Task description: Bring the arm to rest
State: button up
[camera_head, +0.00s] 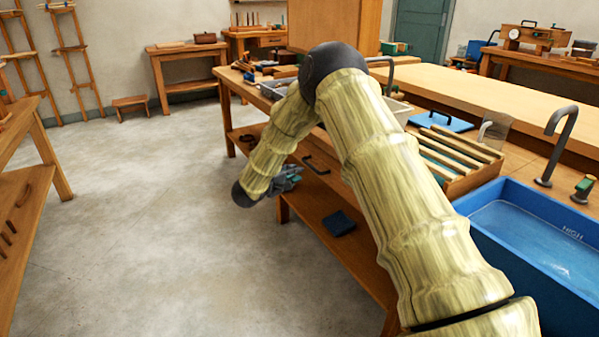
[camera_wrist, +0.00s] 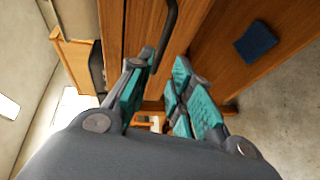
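My arm reaches from the lower right of the head view, bends at a dark joint and hangs down to the left of the long workbench. My gripper (camera_head: 290,175) is beside the bench's front edge, above its lower shelf, partly hidden behind the arm. In the wrist view my gripper (camera_wrist: 160,98) has its two teal-padded fingers apart, with a gap between them. I see nothing held between them.
A blue water-filled tub (camera_head: 535,240) and a slotted wooden rack (camera_head: 450,160) stand on the bench. A dark blue cloth-like item (camera_head: 338,223) lies on the lower shelf (camera_head: 310,205). Another bench (camera_head: 30,180) is at left. The concrete floor (camera_head: 150,220) between is clear.

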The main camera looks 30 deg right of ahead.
jog(key=shift+s+a+r, duration=0.1)
jog(key=shift+s+a, duration=0.05)
jog(key=shift+a, duration=0.2)
dwell(0.3)
